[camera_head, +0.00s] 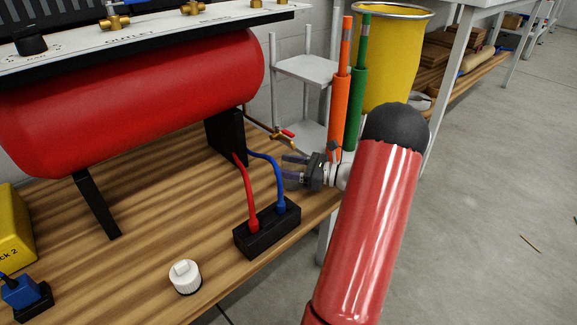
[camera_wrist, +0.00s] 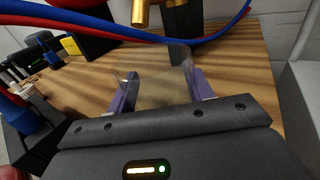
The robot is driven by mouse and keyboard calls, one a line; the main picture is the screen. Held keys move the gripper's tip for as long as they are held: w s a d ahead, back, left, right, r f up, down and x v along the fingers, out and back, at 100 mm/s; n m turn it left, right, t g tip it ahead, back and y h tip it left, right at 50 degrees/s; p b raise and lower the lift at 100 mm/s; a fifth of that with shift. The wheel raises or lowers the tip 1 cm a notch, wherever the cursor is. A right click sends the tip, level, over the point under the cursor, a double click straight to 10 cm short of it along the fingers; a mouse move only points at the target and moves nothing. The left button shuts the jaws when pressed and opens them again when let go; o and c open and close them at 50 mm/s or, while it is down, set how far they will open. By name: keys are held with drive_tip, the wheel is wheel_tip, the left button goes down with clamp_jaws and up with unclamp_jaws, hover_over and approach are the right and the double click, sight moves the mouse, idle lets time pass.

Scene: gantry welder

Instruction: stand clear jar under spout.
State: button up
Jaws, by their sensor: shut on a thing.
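The clear jar (camera_wrist: 162,84) shows faintly in the wrist view as a see-through shape between the two purple fingers of my gripper (camera_wrist: 164,92). My gripper is shut on it. In the head view my gripper (camera_head: 292,171) is at the right edge of the wooden bench, and the jar is hard to make out there. In the wrist view the spout (camera_wrist: 142,14) points down at the top, beyond the jar. The gap between them is unclear.
A red tank (camera_head: 140,95) stands over the bench (camera_head: 150,240). A black block (camera_head: 267,232) with red and blue hoses is close to my gripper. A white cap (camera_head: 185,277) lies in front. Orange (camera_head: 338,115) and green (camera_head: 357,105) tubes stand behind my wrist.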

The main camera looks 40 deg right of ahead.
drive_tip(key=o, duration=1.1)
drive_tip(key=shift+r, duration=0.1)
drive_tip(key=p+v, duration=0.1)
drive_tip(key=v, duration=1.1)
